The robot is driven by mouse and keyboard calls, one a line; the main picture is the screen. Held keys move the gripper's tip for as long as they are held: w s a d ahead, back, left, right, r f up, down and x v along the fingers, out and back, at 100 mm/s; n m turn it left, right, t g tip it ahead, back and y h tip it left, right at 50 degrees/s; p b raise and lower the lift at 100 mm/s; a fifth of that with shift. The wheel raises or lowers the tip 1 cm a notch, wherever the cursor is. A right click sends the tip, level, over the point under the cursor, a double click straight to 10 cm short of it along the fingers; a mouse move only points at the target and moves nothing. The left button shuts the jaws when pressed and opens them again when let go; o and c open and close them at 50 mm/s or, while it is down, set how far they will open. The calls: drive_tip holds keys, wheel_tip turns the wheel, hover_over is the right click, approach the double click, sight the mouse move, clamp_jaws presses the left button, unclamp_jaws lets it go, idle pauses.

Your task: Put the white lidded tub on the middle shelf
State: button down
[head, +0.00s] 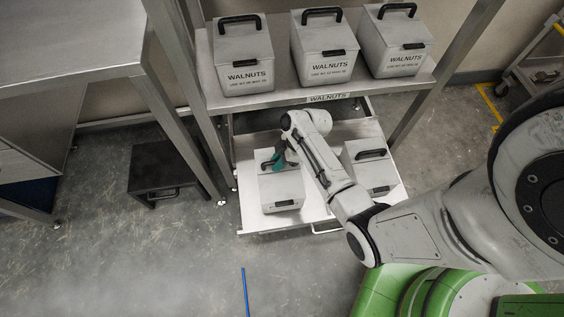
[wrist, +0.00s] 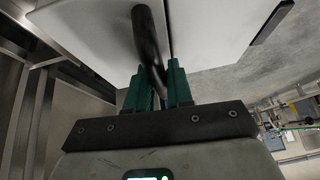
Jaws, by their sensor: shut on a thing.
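A white lidded tub (head: 281,190) with a black handle is at the left of the pulled-out lower shelf (head: 314,215). My gripper (head: 284,158) is over its lid, with its teal fingers at the handle. In the wrist view my gripper (wrist: 159,88) is shut on the black handle (wrist: 149,45), and the pale lid (wrist: 90,30) fills the top. I cannot tell whether the tub touches the shelf. A second white tub (head: 369,173) stands to the right, partly behind my arm. The shelf above (head: 300,98) holds three tubs marked WALNUTS; I cannot tell whether it is the middle one.
The upper tubs (head: 243,62), (head: 324,50) and (head: 398,45) take up most of their shelf. Steel rack posts (head: 205,130) flank the shelves. A black box stool (head: 160,172) and a blue strip (head: 245,291) are on the floor. A steel table (head: 75,45) stands left.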

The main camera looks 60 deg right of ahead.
drive_tip(key=shift+w+d+f+b, duration=0.15)
drive_tip(key=shift+f+b, duration=0.2)
drive_tip(key=shift+f, duration=0.5)
drive_tip(key=shift+w+a+f+b, duration=0.1)
drive_tip(key=shift+f+b, duration=0.2)
drive_tip(key=shift+f, duration=0.55)
drive_tip(key=c, duration=1)
unclamp_jaws()
